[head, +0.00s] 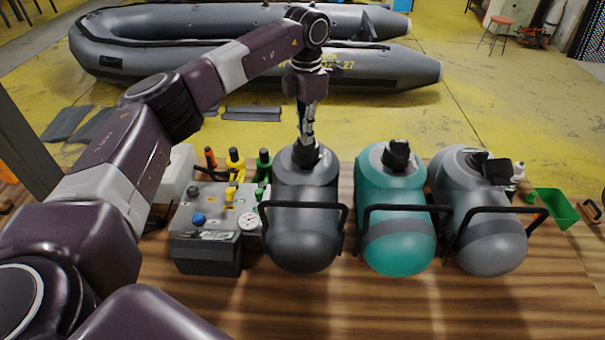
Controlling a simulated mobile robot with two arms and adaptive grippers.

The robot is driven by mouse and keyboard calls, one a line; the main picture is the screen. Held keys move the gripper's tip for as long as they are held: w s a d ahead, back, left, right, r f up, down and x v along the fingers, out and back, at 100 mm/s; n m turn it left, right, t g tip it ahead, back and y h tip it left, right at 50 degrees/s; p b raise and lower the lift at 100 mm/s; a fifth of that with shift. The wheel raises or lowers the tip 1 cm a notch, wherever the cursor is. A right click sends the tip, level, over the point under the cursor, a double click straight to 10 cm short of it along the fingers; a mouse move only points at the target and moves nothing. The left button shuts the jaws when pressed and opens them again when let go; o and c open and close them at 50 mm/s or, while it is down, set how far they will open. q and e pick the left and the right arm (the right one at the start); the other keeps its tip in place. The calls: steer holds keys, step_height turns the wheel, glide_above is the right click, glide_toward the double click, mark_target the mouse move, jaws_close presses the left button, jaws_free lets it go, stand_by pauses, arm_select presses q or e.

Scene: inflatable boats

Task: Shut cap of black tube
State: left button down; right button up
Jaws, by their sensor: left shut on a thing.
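The black tube (302,225) lies on the wooden table, left of the teal tube, with a black handle bar across it. My left gripper (306,146) reaches down from above to the top of the black tube. It is shut on the dark cap (308,158) there. The fingers cover much of the cap, so I cannot tell whether it is fully seated. My right gripper is not in view.
A teal tube (396,225) and a grey tube (480,215) lie to the right, close together. A grey box with a gauge (210,240) stands on the left. A green bin (556,208) sits at the far right. An inflatable boat (120,50) lies on the floor behind.

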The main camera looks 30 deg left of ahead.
arm_select(q)
steer(key=shift+w+a+f, duration=0.1)
steer(key=shift+a+f, duration=0.05)
steer(key=shift+f, duration=0.3)
steer(key=r+p, duration=0.1)
steer(key=r, duration=0.1)
steer(key=w+r+p, duration=0.1)
steer(key=p, duration=0.1)
steer(key=shift+r, duration=0.4)
steer(key=shift+s+r+p, duration=0.15)
steer(key=shift+r+p, duration=1.05)
steer(key=shift+r, duration=0.4)
steer(key=shift+f, duration=0.1)
